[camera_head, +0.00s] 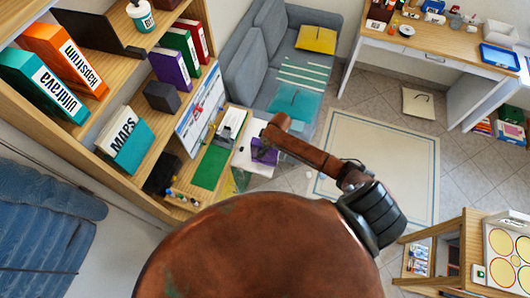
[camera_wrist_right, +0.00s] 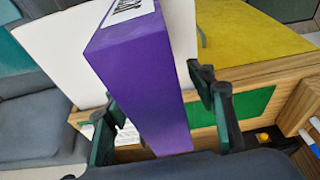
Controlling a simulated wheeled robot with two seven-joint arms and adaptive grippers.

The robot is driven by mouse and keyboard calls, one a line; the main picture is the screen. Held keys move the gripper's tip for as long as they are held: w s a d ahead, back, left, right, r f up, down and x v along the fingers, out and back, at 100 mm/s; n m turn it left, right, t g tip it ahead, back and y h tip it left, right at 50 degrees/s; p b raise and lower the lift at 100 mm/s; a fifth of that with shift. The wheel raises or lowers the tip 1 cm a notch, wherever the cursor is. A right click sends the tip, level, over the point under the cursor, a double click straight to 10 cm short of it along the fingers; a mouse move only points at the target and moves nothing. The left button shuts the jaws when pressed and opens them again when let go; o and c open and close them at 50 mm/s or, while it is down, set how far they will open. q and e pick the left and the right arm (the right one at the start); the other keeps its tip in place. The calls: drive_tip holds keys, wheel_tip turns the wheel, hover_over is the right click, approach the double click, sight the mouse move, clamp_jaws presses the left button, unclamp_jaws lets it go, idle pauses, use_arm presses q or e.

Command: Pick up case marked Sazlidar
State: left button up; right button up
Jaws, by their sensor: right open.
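A purple case (camera_wrist_right: 140,85) with a white label stands between the two fingers of my open right gripper (camera_wrist_right: 158,92) in the right wrist view. Its label is cut off by the frame edge, so I cannot read the name. A small purple patch (camera_head: 264,151) by the end of my right arm in the head view looks like the same case. The right fingers are hard to make out there. I cannot read Sazlidar on any case. My left gripper is not in view.
Shelves at the left hold an orange case (camera_head: 64,60), a teal case (camera_head: 45,85), another purple case (camera_head: 170,68) and a teal case marked MAPS (camera_head: 125,140). A green mat (camera_head: 211,165) lies beside the purple patch. A grey sofa (camera_head: 245,75) is behind; a rug (camera_head: 385,150) lies right.

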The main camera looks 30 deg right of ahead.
drive_tip(key=shift+f, duration=0.2)
drive_tip(key=shift+f, duration=0.25)
idle(0.6)
drive_tip(key=shift+c, duration=0.2)
clamp_jaws()
